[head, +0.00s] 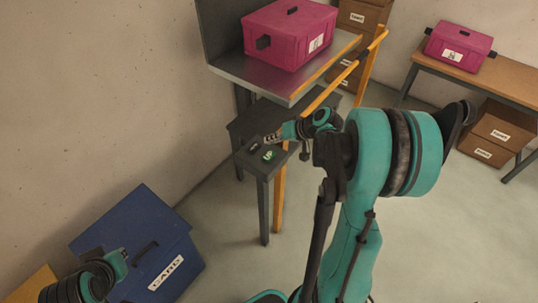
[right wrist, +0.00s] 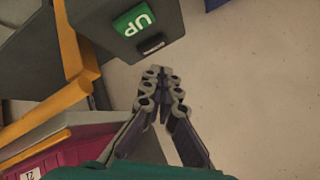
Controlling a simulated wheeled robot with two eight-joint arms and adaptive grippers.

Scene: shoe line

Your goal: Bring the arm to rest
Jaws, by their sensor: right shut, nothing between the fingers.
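My right arm reaches up from the bottom of the head view. Its gripper (head: 272,138) is small there, beside a dark grey control box (head: 252,160). In the right wrist view the right gripper (right wrist: 162,80) has its fingertips together with nothing between them. The box's green UP button (head: 268,155) and a dark button (head: 254,145) face up; the UP button also shows in the right wrist view (right wrist: 134,22). The fingertips look apart from the buttons in the wrist view. Part of my left arm shows at the lower left of the head view; its fingers do not show.
A pink case (head: 290,35) sits on a metal platform (head: 250,75) with an orange rail (head: 325,92). Another pink case (head: 458,48) is on a wooden table (head: 500,78). Cardboard boxes (head: 500,135) stand below. A blue CARD bin (head: 130,225) is at the left. Open floor lies centre-right.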

